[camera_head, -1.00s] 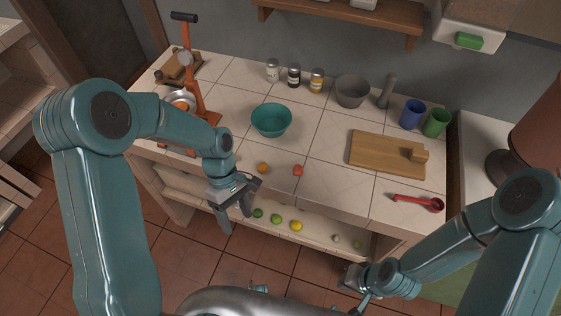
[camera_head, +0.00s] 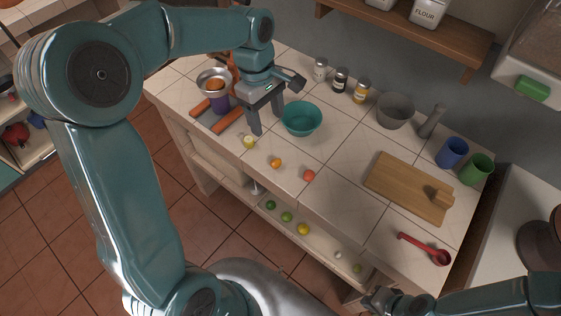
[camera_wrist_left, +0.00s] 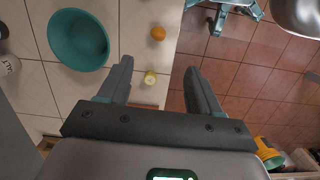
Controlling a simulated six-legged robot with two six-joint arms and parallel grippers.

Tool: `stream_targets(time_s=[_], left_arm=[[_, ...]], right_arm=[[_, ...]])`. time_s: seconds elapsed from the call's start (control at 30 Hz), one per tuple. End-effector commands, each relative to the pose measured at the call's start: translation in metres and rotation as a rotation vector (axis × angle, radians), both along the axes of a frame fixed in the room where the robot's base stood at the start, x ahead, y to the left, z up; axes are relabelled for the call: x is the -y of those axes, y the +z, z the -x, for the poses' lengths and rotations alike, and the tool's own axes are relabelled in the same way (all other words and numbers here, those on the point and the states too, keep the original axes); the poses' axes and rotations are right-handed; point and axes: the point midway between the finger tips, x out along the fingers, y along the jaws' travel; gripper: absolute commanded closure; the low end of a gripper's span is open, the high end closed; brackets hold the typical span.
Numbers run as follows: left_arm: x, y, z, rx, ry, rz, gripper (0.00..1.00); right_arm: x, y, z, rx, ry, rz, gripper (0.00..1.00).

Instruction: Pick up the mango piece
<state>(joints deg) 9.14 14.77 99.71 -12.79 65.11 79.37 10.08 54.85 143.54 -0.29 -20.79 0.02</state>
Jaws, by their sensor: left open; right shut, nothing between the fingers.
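A small pale-yellow piece (camera_head: 249,142) lies on the counter near its front edge, and it also shows in the left wrist view (camera_wrist_left: 150,78). An orange piece (camera_head: 276,163) lies to its right, also in the left wrist view (camera_wrist_left: 158,33). I cannot tell for certain which is the mango piece. My left gripper (camera_head: 265,122) is open above the counter, just behind the pale piece. In the left wrist view the pale piece appears between its spread fingers (camera_wrist_left: 157,72), nothing gripped. My right gripper (camera_head: 375,300) is shut and empty, low in front of the counter.
A teal bowl (camera_head: 301,118) stands right of my left gripper. A juicer with a metal cup (camera_head: 214,80) is at the left. A red-orange piece (camera_head: 309,175), a cutting board (camera_head: 400,180) and a red ladle (camera_head: 425,248) lie to the right. Fruit sits on the lower shelf.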

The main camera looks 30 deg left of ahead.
Motion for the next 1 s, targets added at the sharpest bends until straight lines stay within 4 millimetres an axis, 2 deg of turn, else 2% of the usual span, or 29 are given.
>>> stream_targets(time_s=[0.1, 0.3, 0.4, 0.63, 0.83, 1.0], left_arm=[[0.003, -0.029, 0.002, -0.009, -0.001, 0.002, 0.36], [0.01, -0.073, 0.003, -0.008, -0.003, 0.002, 0.36], [0.013, -0.087, 0.001, -0.006, -0.003, 0.001, 0.36], [0.018, -0.106, 0.0, -0.007, -0.004, 0.002, 0.36], [0.024, -0.138, -0.001, -0.008, -0.004, 0.002, 0.36], [0.025, -0.148, -0.001, -0.003, -0.003, 0.002, 0.36]], right_arm=[[0.0, 0.002, 0.0, 0.001, 0.0, 0.0, 1.0], [0.0, 0.006, 0.0, 0.001, 0.0, 0.0, 1.0], [0.0, 0.007, 0.0, 0.001, 0.0, 0.0, 1.0], [0.0, 0.014, 0.0, 0.001, 0.0, 0.0, 1.0], [0.0, 0.024, 0.0, 0.001, 0.0, 0.0, 1.0], [0.0, 0.024, 0.0, 0.001, 0.0, 0.0, 1.0]])
